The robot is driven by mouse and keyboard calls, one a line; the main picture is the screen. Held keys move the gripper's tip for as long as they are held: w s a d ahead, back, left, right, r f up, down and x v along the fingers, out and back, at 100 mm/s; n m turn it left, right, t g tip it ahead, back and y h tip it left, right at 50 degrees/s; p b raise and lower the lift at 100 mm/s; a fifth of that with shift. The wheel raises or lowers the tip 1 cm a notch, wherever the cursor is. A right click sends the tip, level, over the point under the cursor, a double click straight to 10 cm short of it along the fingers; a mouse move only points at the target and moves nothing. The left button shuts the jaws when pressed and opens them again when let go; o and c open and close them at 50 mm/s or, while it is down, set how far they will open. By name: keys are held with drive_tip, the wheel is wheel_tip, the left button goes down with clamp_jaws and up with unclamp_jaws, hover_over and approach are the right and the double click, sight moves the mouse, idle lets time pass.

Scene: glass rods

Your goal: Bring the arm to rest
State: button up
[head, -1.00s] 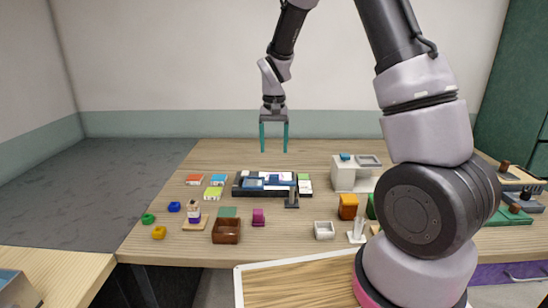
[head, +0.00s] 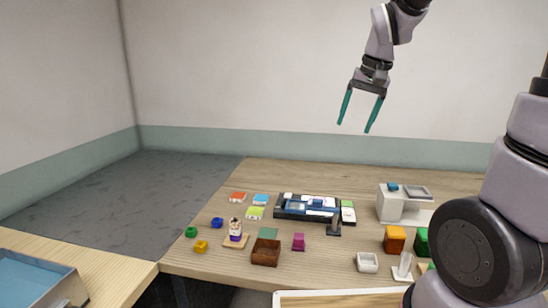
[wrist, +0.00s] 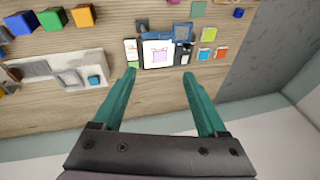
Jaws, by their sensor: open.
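My gripper (head: 356,108) hangs in the air above the back part of the table, in front of the pale wall. Its two teal fingers are spread apart with nothing between them. In the wrist view my gripper (wrist: 160,80) also shows open and empty, with the table and its objects beyond the fingertips. My arm comes down from the top right in the head view, and its large lower joints cover the right side of the table.
The wooden table (head: 215,268) holds a dark tray (head: 284,214), a white machine (head: 389,205), a brown box (head: 265,253), an orange block (head: 394,239) and several small coloured pieces. A blue bin (head: 35,280) stands at the lower left. The air around my gripper is clear.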

drive_tip(key=s+d+r+t, duration=0.1)
drive_tip(key=s+r+t, duration=0.1)
drive_tip(key=s, duration=0.5)
drive_tip(key=s+d+r+t, duration=0.1)
drive_tip(key=s+d+r, duration=0.1)
drive_tip(key=s+r, duration=0.2)
drive_tip(key=s, duration=0.3)
drive_tip(key=shift+s+d+r+m+t, duration=0.15)
drive_tip(key=shift+d+r+m+t, duration=0.15)
drive_tip(key=shift+r+m+t, duration=0.1)
